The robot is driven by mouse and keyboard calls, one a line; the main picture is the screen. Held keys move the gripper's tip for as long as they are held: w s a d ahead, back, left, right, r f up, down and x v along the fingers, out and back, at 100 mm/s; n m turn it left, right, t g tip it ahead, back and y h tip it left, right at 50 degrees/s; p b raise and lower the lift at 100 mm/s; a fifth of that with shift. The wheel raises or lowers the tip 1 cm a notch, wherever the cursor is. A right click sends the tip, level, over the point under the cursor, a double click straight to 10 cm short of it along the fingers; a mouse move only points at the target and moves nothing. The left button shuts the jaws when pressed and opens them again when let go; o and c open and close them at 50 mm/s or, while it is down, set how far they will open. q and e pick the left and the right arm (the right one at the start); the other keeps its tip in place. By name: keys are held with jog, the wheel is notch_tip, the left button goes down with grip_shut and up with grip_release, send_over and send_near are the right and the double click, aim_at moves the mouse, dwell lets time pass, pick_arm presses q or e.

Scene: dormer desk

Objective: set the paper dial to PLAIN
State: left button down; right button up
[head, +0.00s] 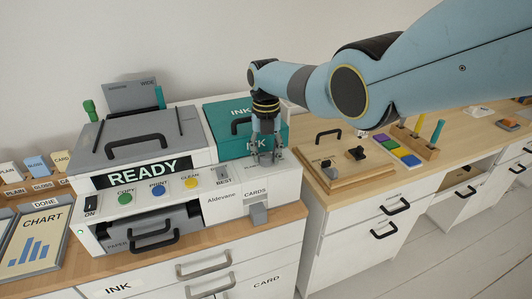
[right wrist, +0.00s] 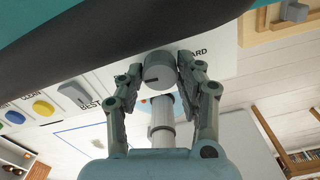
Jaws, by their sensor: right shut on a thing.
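The paper dial (right wrist: 158,72) is a round grey knob on the white top of the printer, with a short dark mark on its face. In the right wrist view it sits between both fingertips of my right gripper (right wrist: 160,70), which is shut on it. The letters "ARD" show to the right of the dial; PLAIN is not readable beside it. In the head view my right gripper (head: 267,148) points down at the printer panel's right end, next to the teal INK box, and mostly hides the dial. My left gripper is not in view.
The printer (head: 150,165) has a READY display, coloured buttons and a BEST switch (right wrist: 73,93) left of the dial. The teal INK box (head: 225,115) stands close behind my gripper. A wooden board with knobs (head: 345,170) lies to the right.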

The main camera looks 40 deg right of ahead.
aim_at(266, 155)
jog(key=shift+w+r+n, duration=0.1)
jog(key=shift+n, duration=0.5)
jog(key=o, duration=1.1)
jog(key=shift+o, duration=0.2)
notch_tip(266, 155, up, 12)
